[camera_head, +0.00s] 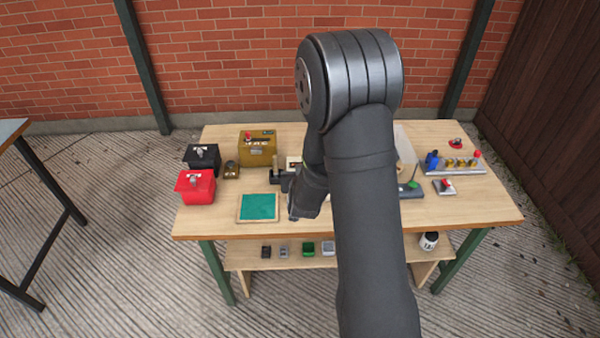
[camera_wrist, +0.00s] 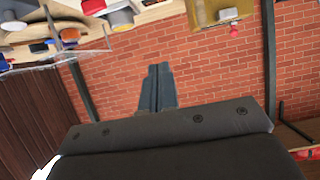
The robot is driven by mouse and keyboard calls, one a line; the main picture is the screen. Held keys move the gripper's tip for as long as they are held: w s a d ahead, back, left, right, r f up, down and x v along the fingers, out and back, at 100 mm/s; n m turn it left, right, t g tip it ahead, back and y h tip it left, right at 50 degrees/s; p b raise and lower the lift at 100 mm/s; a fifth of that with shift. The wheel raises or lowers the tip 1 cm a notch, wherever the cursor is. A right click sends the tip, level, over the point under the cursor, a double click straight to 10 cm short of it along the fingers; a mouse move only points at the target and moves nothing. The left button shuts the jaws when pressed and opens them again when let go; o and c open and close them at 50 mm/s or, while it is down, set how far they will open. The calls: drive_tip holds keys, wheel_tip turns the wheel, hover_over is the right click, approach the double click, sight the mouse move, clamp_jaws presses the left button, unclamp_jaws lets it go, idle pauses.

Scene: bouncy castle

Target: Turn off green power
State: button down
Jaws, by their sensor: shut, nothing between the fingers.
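My gripper (camera_wrist: 158,88) is shut and empty in the wrist view, its fingertips together in front of the brick wall. In the head view my arm covers the middle of the table, and the fingertips are hard to make out.
The wooden table (camera_head: 225,219) holds a red box (camera_head: 195,187), a black box (camera_head: 202,157) and a green pad (camera_head: 259,206) at left. A panel with blue and yellow parts (camera_head: 455,164) is at right. A clear sheet (camera_head: 405,140) stands behind my arm.

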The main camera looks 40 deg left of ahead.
drive_tip(key=shift+s+d+r, duration=0.2)
drive_tip(key=shift+s+r, duration=0.05)
drive_tip(key=shift+r, duration=0.1)
drive_tip(key=shift+t+y, duration=0.3)
drive_tip(key=s+f, duration=0.1)
drive_tip(key=s+d+f, duration=0.2)
drive_tip(key=shift+f, duration=0.3)
drive_tip(key=x, duration=0.9)
drive_tip(key=shift+w+a, duration=0.25)
drive_tip(key=shift+w+a+f, duration=0.2)
drive_tip(key=shift+f, duration=0.3)
drive_tip(key=shift+w+a+f, duration=0.25)
drive_tip(key=shift+f, duration=0.25)
drive_tip(key=shift+w+a+f, duration=0.15)
drive_tip(key=shift+f, duration=0.35)
drive_tip(key=shift+w+a+f, duration=0.15)
drive_tip(key=shift+w+f, duration=0.05)
drive_tip(key=shift+f, duration=0.25)
